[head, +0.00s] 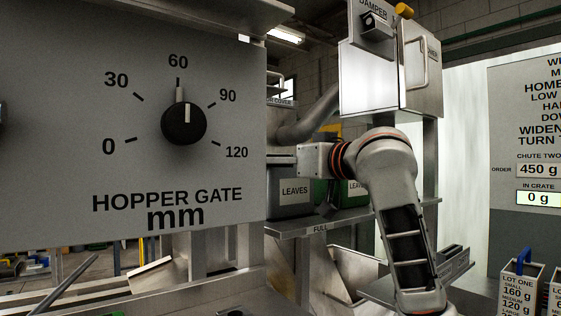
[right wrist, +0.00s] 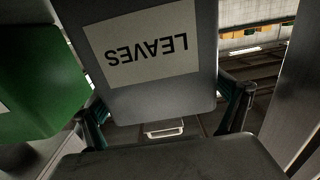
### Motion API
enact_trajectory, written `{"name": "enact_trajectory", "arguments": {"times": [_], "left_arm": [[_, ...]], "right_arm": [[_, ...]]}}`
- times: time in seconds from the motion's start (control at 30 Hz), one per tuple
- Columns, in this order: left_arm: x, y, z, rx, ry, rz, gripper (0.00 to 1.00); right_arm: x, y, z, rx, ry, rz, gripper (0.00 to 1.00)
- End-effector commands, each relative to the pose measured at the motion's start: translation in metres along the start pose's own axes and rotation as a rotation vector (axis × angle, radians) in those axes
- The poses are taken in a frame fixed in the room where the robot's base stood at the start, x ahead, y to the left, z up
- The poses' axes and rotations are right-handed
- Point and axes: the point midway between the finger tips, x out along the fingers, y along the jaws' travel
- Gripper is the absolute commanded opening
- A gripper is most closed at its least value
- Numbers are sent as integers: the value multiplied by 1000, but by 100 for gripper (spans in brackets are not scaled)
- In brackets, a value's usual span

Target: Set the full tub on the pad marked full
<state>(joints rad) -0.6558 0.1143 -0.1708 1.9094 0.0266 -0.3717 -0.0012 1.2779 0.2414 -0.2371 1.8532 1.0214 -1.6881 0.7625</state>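A grey tub labelled LEAVES (head: 290,205) stands at the shelf behind the hopper gate panel; its left part is hidden. A green tub (head: 321,193) with a similar label stands to its right, partly behind my right arm. Their contents are not visible. The shelf edge (head: 320,229) below is marked FULL. My right gripper's fingers (right wrist: 165,115) lie on either side of the grey tub (right wrist: 150,95) in the right wrist view, close to its sides; contact is unclear. The green tub (right wrist: 40,85) is at left there. My left gripper is not in view.
The hopper gate panel (head: 60,110) fills the left of the head view, its knob (head: 184,122) near 60. A damper box (head: 368,80) hangs above my right arm. A lot one crate (head: 519,290) stands at lower right, below an order board (head: 530,230) reading 0 g in crate.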

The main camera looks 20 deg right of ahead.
Motion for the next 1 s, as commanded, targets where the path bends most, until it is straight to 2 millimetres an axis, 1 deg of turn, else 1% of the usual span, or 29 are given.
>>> {"name": "enact_trajectory", "arguments": {"times": [0.27, 0.37, 0.47, 0.8, 0.9, 1.0], "left_arm": [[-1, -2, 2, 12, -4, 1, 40], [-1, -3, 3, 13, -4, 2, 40], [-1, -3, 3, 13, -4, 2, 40], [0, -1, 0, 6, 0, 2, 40], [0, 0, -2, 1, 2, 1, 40], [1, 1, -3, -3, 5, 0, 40]], "right_arm": [[0, 0, -1, 0, 1, 0, 100], [-5, 1, -2, -2, 1, 2, 100], [-18, 1, -2, -2, 3, 2, 100], [-86, 1, -3, -5, 4, 4, 100], [-102, 1, -2, -5, 3, 4, 100], [-112, 1, -3, -3, 3, 3, 100]]}}
